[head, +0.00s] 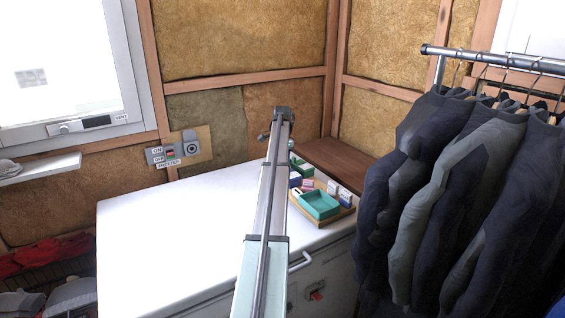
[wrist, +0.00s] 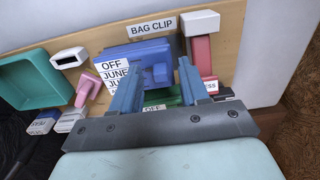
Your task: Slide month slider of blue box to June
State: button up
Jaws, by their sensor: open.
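The blue box (wrist: 150,52) stands on a wooden board in the wrist view. White labels (wrist: 115,72) on its left side read OFF, JUNE and a partly covered line starting JU. A darker blue knob-like part (wrist: 160,72) shows on its right; I cannot tell whether it is the month slider. My gripper (wrist: 158,66) is open and empty, with its two fingers apart in front of the box's lower part. I cannot tell whether either finger touches it. In the head view the blue box (head: 295,180) is partly hidden by my arm.
A BAG CLIP label (wrist: 152,27) lies behind the box. A red piece with a white top (wrist: 201,50) stands close right. A teal tray (wrist: 28,82) and pink block (wrist: 88,88) are left.

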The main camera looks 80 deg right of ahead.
notch_tip(320, 180, up, 14)
jog(key=shift+f, duration=0.15)
dwell(0.4)
dwell(0.4)
